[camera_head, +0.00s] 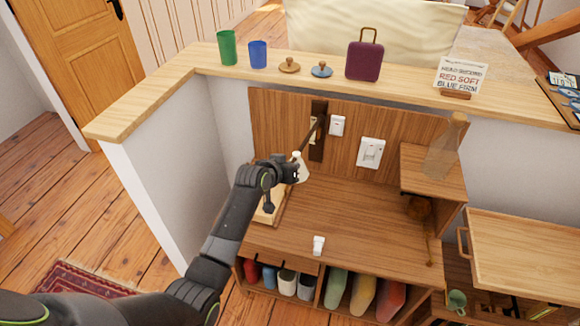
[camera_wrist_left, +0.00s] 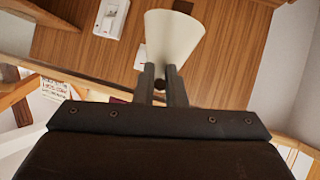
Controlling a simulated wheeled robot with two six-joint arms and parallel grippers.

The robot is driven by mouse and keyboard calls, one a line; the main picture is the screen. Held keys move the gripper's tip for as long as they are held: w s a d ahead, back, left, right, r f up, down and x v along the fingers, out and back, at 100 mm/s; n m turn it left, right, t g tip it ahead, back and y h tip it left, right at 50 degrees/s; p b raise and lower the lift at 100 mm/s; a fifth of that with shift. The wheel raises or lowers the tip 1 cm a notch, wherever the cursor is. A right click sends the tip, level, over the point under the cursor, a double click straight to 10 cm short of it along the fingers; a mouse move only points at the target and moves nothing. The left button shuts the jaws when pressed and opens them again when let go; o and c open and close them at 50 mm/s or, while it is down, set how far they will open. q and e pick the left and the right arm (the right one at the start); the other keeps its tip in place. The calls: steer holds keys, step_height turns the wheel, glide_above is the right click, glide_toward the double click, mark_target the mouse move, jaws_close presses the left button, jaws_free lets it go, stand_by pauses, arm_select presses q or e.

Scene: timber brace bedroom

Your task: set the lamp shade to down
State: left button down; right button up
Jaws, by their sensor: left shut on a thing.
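The lamp shade (camera_head: 301,169) is a small white cone at the end of a thin dark arm (camera_head: 311,133) that comes from a dark wall plate (camera_head: 318,150) on the wooden back panel. In the head view its wide end appears to face down. My left gripper (camera_head: 291,171) is at the shade, beside it on the left. In the left wrist view the shade (camera_wrist_left: 173,38) stands large just beyond the fingers of my left gripper (camera_wrist_left: 161,86). The fingers are shut at its narrow end, with a small dark round part between them. My right gripper is not in view.
A white switch (camera_head: 338,126) and a larger white rocker (camera_head: 371,153) are on the panel. A small white object (camera_head: 319,245) sits on the desk's front edge. Cups, lids and a purple case (camera_head: 364,61) stand on the ledge above. The middle of the desk is clear.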

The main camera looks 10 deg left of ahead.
arm_select(q)
steer(key=c, duration=1.5)
jaws_free()
steer(key=b+v, duration=0.1)
steer(key=v, duration=1.6)
steer(key=shift+s, duration=0.15)
steer(key=shift+a, duration=0.1)
